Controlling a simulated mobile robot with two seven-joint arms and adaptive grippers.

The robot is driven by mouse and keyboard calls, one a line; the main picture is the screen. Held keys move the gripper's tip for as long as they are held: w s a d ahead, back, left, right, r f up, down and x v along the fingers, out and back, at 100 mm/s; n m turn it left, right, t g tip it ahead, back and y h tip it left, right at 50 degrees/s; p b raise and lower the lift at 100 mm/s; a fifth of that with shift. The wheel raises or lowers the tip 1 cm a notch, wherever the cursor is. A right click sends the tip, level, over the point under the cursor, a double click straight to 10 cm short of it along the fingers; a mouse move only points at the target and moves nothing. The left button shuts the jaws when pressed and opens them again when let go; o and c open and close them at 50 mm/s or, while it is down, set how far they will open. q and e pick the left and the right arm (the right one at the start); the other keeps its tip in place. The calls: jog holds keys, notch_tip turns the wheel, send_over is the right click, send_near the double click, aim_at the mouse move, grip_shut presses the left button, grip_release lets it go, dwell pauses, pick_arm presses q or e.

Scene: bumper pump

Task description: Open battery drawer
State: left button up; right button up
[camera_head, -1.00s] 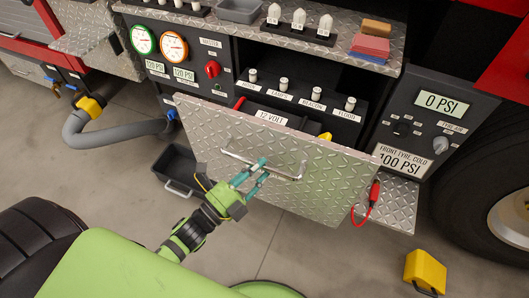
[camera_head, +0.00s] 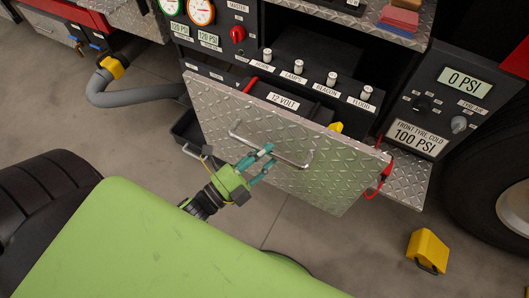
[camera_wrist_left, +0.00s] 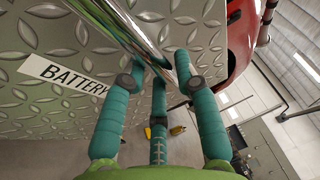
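The battery drawer has a diamond-plate front (camera_head: 225,105) with a bar handle (camera_head: 290,161). It stands partly pulled out and tilted in the view, with a dark battery labelled 12 VOLT (camera_head: 284,101) showing behind its top edge. My left gripper (camera_head: 266,158) is at the middle of the handle, its teal fingers around the bar. In the left wrist view, the chrome handle (camera_wrist_left: 125,28) runs between the fingertips, beside the BATTERY label (camera_wrist_left: 62,75). The fingers look closed on the bar, though their contact is partly hidden. My right gripper is out of view.
A red cable clamp (camera_head: 385,174) hangs at the drawer's right, beside a diamond-plate step (camera_head: 410,185). A yellow block (camera_head: 428,250) lies on the floor at right. The floor before the drawer is clear.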

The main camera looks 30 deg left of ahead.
pick_arm(q)
jog(key=shift+d+r, duration=0.1)
jog(key=shift+r, duration=0.2)
jog(key=v, duration=1.2)
jog(key=shift+f, duration=0.2)
